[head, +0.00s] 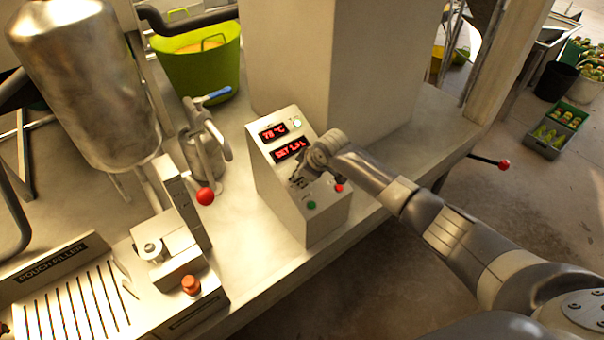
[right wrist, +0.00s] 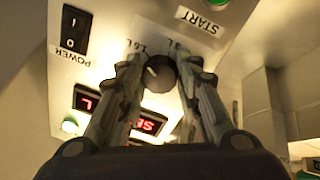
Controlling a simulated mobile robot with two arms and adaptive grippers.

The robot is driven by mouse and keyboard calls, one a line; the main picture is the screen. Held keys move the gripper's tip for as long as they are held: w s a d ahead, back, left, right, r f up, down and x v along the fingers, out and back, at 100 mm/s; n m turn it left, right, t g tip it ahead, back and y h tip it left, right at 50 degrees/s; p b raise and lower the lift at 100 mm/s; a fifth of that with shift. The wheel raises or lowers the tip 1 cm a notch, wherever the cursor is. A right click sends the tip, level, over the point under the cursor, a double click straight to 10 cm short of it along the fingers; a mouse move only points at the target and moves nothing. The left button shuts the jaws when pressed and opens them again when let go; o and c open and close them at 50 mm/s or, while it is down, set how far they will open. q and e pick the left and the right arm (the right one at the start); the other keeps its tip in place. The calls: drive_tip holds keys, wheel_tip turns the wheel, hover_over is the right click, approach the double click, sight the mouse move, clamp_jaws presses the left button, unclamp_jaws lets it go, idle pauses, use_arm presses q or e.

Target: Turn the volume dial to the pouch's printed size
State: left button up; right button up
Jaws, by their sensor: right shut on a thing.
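The volume dial (right wrist: 160,74) is a dark round knob with a pale pointer line, on the face of the control box (head: 276,201). My right gripper (head: 302,179) is at the box's face, below its displays. In the right wrist view my right gripper (right wrist: 160,66) has one finger on each side of the dial, shut on it. Printed litre marks beside the dial are partly hidden by the fingers. The lower red display (head: 291,149) shows a SET value in litres, too blurred to read surely. No pouch and no left gripper are in view.
Beside the dial are a power switch (right wrist: 74,31) and a START label (right wrist: 201,20). A green button (head: 311,205) and a red button (head: 339,188) sit low on the box. The pouch filler (head: 62,272) stands left, near a red-knobbed lever (head: 205,197).

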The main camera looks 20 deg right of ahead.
drive_tip(key=shift+f, duration=0.1)
drive_tip(key=o, duration=1)
drive_tip(key=shift+o, duration=0.2)
drive_tip(key=v, duration=1.2)
